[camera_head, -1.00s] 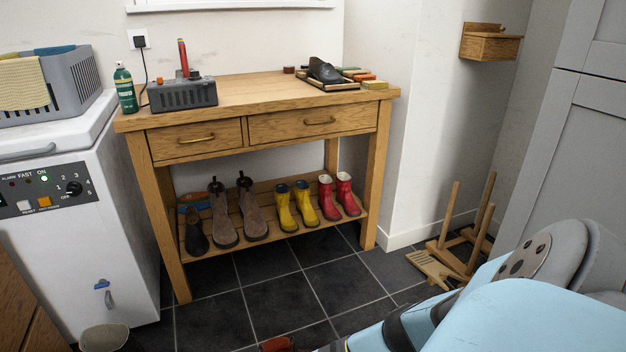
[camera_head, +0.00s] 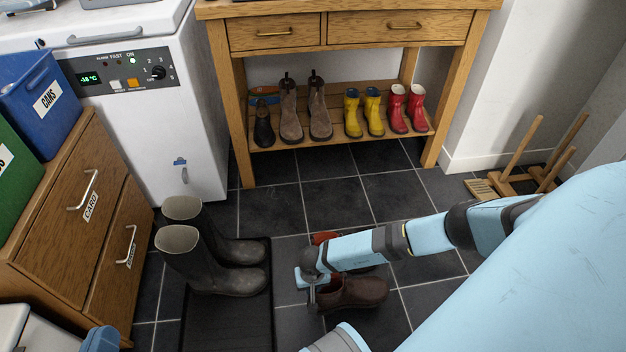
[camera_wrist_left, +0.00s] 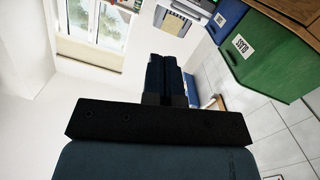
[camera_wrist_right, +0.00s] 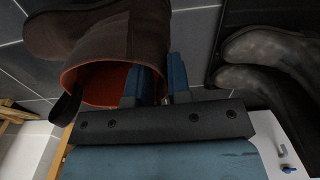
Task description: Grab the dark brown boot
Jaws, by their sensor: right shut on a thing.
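The dark brown ankle boot (camera_head: 352,292) with an orange-red lining stands on the dark floor tiles in front of the bench. My right gripper (camera_head: 308,284) is at the boot's opening. In the right wrist view the boot (camera_wrist_right: 105,35) fills the upper left, and its shaft wall is pinched between the blue fingers of the right gripper (camera_wrist_right: 160,82). An orange-red piece (camera_head: 325,238) shows behind my right arm, mostly hidden. In the left wrist view my left gripper (camera_wrist_left: 165,75) has its fingers together, with nothing between them.
Tall dark wellies (camera_head: 205,250) stand on a black mat (camera_head: 230,325) left of the boot. A wooden bench (camera_head: 350,38) holds several boots on its lower shelf. A wooden cabinet (camera_head: 65,215) stands left, and a wooden boot rack (camera_head: 515,180) lies right.

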